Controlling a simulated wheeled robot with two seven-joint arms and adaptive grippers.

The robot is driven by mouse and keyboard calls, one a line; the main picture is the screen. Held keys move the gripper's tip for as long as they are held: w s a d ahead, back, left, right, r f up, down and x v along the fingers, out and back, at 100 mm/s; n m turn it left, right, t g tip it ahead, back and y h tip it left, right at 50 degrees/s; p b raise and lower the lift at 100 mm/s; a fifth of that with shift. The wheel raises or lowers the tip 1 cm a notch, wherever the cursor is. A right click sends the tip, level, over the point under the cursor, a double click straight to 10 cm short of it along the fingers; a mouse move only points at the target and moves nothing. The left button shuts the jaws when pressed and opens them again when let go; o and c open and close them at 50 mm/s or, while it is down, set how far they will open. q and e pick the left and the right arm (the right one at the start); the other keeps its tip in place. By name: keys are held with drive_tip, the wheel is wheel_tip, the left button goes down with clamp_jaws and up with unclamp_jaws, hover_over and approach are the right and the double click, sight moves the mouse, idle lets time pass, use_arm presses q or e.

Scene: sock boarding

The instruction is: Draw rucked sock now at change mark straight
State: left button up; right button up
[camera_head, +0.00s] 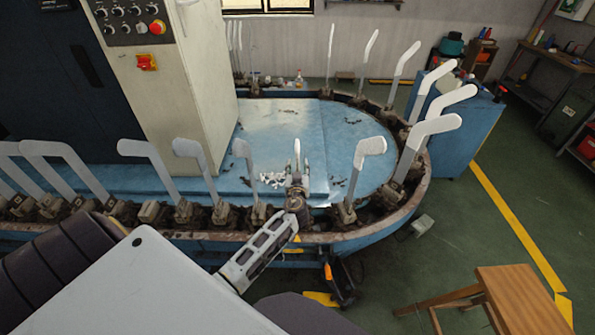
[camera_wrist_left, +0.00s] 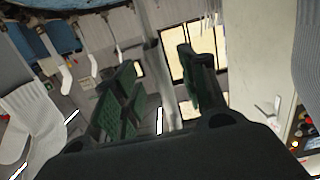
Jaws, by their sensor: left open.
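My left gripper (camera_head: 298,180) is at the near edge of the boarding machine, right at a narrow upright form (camera_head: 297,148) seen edge-on. In the left wrist view my left gripper (camera_wrist_left: 163,92) has its green-padded fingers apart. A slim grey upright shows between or behind them; I cannot tell if it touches. A white ribbed sock (camera_wrist_left: 30,125) shows at the left of the wrist view, outside the fingers. I cannot make out which sock is rucked. My right gripper is not in view.
Several white foot-shaped forms stand around the oval track, one (camera_head: 368,150) just right of the gripper. The blue machine top (camera_head: 290,130) is inside the track. A control cabinet (camera_head: 180,85) stands at back left. A wooden stool (camera_head: 525,295) is at lower right, with green floor around it.

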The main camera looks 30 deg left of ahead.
use_arm(q)
drive_tip(key=shift+x, duration=1.15)
drive_tip(key=c, duration=0.9)
drive_tip(key=shift+s+f, duration=0.1)
drive_tip(key=shift+f, duration=0.15)
drive_tip(key=shift+c, duration=0.2)
drive_tip(key=o, duration=0.9)
drive_tip(key=shift+o, duration=0.2)
drive_tip(key=shift+r, duration=0.1)
